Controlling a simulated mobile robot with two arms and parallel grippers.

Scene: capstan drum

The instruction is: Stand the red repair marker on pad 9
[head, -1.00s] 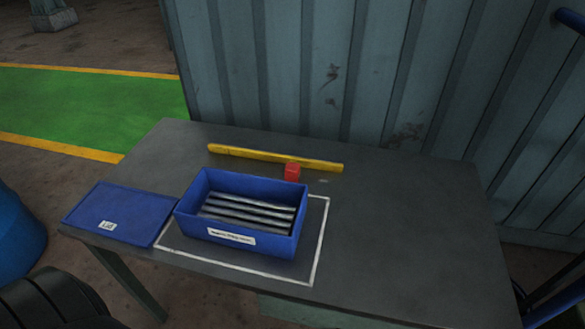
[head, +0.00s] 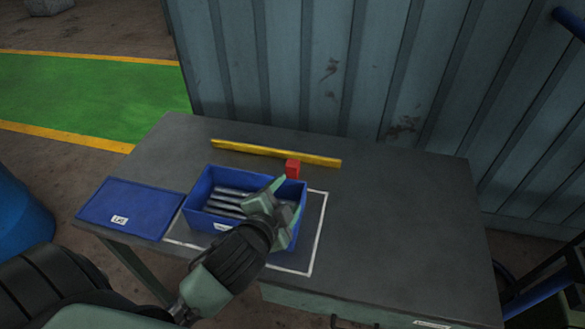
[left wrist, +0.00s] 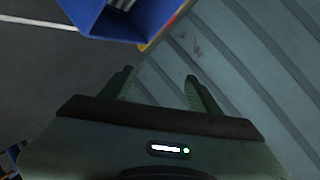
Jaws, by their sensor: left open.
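The red repair marker (head: 292,168), a small upright red block, stands on the grey table just behind the blue box's right rear corner and in front of the yellow bar. My left gripper (head: 284,199) is open and empty, over the right end of the blue box and short of the marker. In the left wrist view the open fingers (left wrist: 158,84) have nothing between them, and the marker does not show there. I see no pad marked 9. My right gripper is not in view.
The blue box (head: 197,203) holds several metal rods and stands within a white outline. A blue lid (head: 130,207) lies left of it. A yellow bar (head: 270,151) lies behind. The table's right part (head: 410,230) is clear; a corrugated wall (head: 400,70) stands behind.

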